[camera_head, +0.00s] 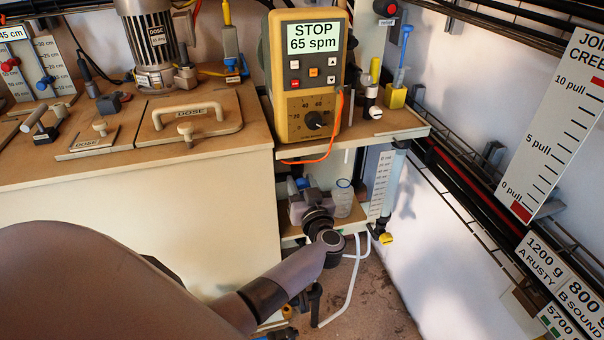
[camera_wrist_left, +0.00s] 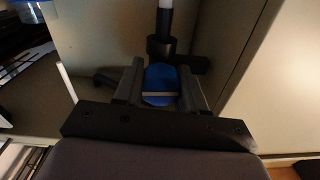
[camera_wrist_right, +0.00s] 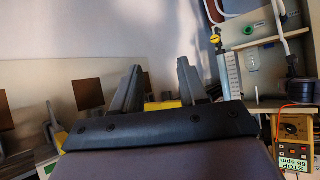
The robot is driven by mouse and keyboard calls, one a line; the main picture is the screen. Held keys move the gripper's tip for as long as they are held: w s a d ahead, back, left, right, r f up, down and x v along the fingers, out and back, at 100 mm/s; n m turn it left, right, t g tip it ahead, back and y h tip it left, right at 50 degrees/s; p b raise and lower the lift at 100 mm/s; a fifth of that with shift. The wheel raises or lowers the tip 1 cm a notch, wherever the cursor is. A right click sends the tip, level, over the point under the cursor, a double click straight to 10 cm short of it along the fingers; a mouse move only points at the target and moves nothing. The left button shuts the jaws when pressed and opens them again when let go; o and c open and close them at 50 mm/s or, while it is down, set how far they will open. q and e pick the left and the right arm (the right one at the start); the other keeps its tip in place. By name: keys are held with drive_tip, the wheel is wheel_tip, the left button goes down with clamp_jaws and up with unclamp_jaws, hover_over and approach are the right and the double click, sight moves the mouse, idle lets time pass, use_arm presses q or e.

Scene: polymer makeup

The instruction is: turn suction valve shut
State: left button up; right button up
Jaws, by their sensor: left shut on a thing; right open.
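The suction valve's blue knob (camera_wrist_left: 160,85), round with a grey bar across it, sits between the fingers of my left gripper (camera_wrist_left: 160,72) in the left wrist view. The fingers are shut on it from both sides. A black fitting (camera_wrist_left: 163,47) with a white upper end stands beyond it. In the head view my left gripper (camera_head: 306,196) is at the low shelf below the pump controller, with a bit of blue showing at its tip; the valve body is mostly hidden there. My right gripper (camera_wrist_right: 160,66) is open and empty in the right wrist view; the head view does not show it.
A clear beaker (camera_head: 342,197) stands close right of my left gripper on the low shelf (camera_head: 352,222). White tubes (camera_head: 350,280) hang below. The controller (camera_head: 307,85) reads STOP, 65 spm. A yellow valve (camera_head: 386,239) sits under a graduated column at right.

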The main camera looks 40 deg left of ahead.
use_arm(q)
drive_tip(key=shift+a+r+p, duration=0.15)
drive_tip(key=shift+r+p, duration=0.15)
drive_tip(key=shift+p, duration=0.35)
drive_tip(key=shift+s+d+f+m, duration=0.2)
drive_tip(key=shift+f+m, duration=0.1)
drive_tip(key=shift+f, duration=0.25)
use_arm(e)
drive_tip(key=shift+s+d+r, duration=0.3)
drive_tip(key=shift+d+r, duration=0.1)
use_arm(q)
drive_tip(key=o, duration=0.8)
drive_tip(key=shift+d+f, duration=0.1)
drive_tip(key=shift+c, duration=0.2)
drive_tip(key=shift+o, duration=1.4)
drive_tip(key=shift+s, duration=0.15)
use_arm(e)
drive_tip(key=shift+s, duration=0.1)
use_arm(q)
drive_tip(key=shift+d+r, duration=0.1)
drive_tip(key=shift+r, duration=0.1)
use_arm(e)
drive_tip(key=shift+d+r, duration=0.1)
drive_tip(key=shift+r, duration=0.05)
